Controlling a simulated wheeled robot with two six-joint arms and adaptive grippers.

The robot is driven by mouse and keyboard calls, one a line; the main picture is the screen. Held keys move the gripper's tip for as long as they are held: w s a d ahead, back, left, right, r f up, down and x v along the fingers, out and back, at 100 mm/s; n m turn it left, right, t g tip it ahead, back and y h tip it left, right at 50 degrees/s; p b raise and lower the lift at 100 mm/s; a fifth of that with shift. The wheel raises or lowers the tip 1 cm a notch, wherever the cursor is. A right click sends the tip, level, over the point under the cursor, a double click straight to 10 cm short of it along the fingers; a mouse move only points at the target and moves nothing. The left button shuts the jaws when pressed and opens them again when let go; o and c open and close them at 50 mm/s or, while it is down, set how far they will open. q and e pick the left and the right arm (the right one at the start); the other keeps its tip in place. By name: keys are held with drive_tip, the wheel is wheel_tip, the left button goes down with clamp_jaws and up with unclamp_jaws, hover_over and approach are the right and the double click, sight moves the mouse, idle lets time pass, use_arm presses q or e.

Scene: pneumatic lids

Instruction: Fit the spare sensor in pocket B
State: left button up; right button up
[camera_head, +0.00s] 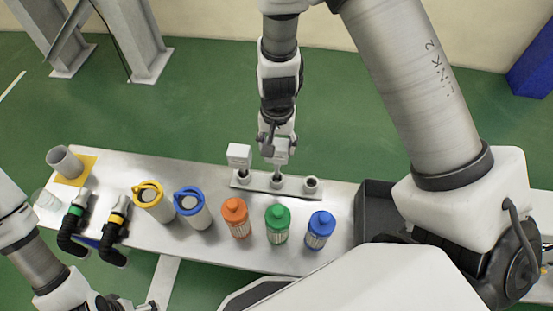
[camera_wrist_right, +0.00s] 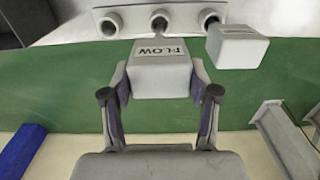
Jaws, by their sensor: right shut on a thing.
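My right gripper (camera_head: 279,152) is shut on a white box-shaped sensor (camera_wrist_right: 161,77), whose label reads FLOW, upside down in the right wrist view. It holds the sensor upright over the middle pocket (camera_head: 277,183) of a grey three-pocket rail (camera_head: 258,184). The stem points down at that pocket; I cannot tell whether it has entered. Another white sensor (camera_head: 238,154) stands in the left pocket and also shows in the wrist view (camera_wrist_right: 238,47). The right pocket (camera_head: 311,183) is empty. No pocket letters are readable. My left gripper (camera_head: 112,302) is partly cut off at the bottom left.
Orange (camera_head: 235,217), green (camera_head: 277,223) and blue (camera_head: 319,230) capped canisters stand in front of the rail. Yellow-ringed (camera_head: 152,202) and blue-ringed (camera_head: 192,207) cylinders, black elbow fittings (camera_head: 73,225) and a grey cup (camera_head: 65,162) are left. A dark bin (camera_head: 374,208) is right.

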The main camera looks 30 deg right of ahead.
drive_tip(key=shift+r+p, duration=3.7)
drive_tip(key=shift+r, duration=0.35)
